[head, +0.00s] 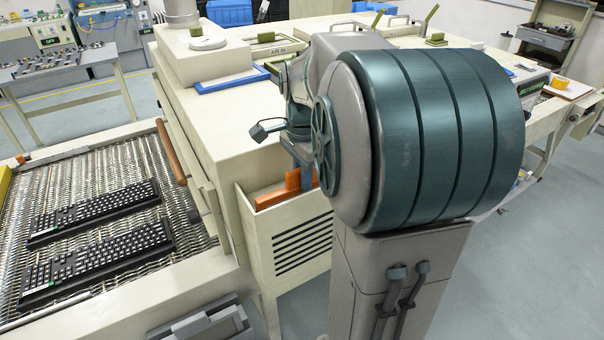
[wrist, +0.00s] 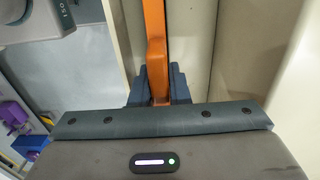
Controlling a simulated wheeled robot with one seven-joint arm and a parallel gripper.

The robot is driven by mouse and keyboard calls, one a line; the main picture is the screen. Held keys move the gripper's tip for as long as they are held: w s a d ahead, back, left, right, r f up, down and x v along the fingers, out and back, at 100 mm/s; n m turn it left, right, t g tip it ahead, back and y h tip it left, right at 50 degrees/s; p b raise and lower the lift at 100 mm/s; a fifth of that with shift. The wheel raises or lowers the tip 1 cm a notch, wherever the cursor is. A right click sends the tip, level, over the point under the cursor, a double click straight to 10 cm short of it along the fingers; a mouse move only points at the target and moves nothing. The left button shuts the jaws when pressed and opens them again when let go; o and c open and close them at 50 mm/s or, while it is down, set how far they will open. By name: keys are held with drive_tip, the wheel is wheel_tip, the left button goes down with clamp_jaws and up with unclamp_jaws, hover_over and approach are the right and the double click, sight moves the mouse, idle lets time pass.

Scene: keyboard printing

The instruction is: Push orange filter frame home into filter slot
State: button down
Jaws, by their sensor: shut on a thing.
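The orange filter frame (head: 285,194) stands partly inside the cream filter slot housing (head: 245,228) on the side of the large machine, with its top part showing above the rim. In the wrist view the orange filter frame (wrist: 154,45) runs upright along the middle, between cream walls. My gripper (wrist: 158,88) is shut on the frame's orange handle, one dark finger on each side. In the head view my gripper (head: 305,174) is mostly hidden by my arm, just above the housing. How deep the frame sits in the slot is hidden.
A conveyor (head: 110,180) with two black keyboards (head: 95,262) lies at the left of the machine. A blue frame (head: 232,82) rests on the machine's top. In the wrist view a cream wall (wrist: 245,50) is close at the right. Floor is clear at the right.

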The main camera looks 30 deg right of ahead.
drive_tip(key=shift+f+b, duration=1)
drive_tip(key=shift+f, duration=0.5)
drive_tip(key=shift+r, duration=0.1)
drive_tip(key=shift+p, duration=0.3)
drive_tip(key=shift+s+f, duration=0.1)
drive_tip(key=shift+f, duration=0.2)
idle(3.8)
drive_tip(key=shift+s+a+p, duration=0.1)
drive_tip(key=shift+p, duration=0.25)
